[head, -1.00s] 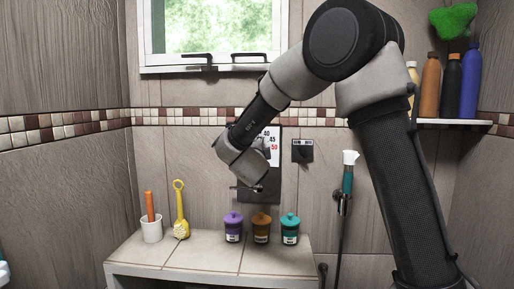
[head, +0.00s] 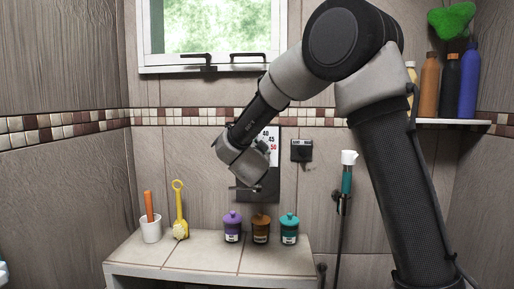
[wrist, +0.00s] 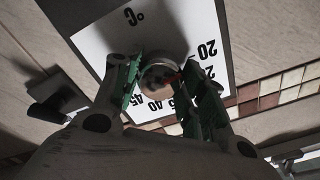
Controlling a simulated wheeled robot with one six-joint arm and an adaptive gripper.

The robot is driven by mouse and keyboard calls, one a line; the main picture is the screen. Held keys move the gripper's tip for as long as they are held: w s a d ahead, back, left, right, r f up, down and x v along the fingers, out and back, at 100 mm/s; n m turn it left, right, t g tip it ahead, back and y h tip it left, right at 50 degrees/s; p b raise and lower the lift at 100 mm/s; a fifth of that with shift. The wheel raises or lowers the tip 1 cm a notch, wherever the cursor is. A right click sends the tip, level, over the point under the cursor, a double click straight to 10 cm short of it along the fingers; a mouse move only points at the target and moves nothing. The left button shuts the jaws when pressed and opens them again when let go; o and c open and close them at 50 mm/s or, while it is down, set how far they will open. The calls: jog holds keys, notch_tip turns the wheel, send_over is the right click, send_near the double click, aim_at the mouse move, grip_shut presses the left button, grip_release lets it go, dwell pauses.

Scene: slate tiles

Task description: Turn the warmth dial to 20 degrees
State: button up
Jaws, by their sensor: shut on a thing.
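The warmth dial (wrist: 155,77) is a round grey knob in the wrist view, on a white scale card (wrist: 133,38) marked °C. The 20 shows clearly at the right of the card; 35, 40 and 45 show below, and the numbers between are partly hidden by a finger. My gripper (wrist: 165,78) is shut on the dial, one green-padded finger on each side. In the head view, my gripper (head: 264,172) is at the dark panel (head: 270,193), hiding the dial.
A small dark fitting (head: 302,150) is on the wall right of the panel. A hand shower (head: 347,175) hangs further right. Below, purple (head: 232,228), brown (head: 261,229) and teal (head: 289,229) jars, a yellow scoop (head: 181,222) and a white cup (head: 151,231) stand on the bench.

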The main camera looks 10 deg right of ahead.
jog(key=shift+r, duration=0.3)
jog(key=o, duration=1)
jog(key=shift+a, duration=0.1)
jog(key=shift+c, duration=0.2)
jog(key=shift+o, duration=0.4)
jog(key=shift+f, duration=0.1)
jog(key=v, duration=1.2)
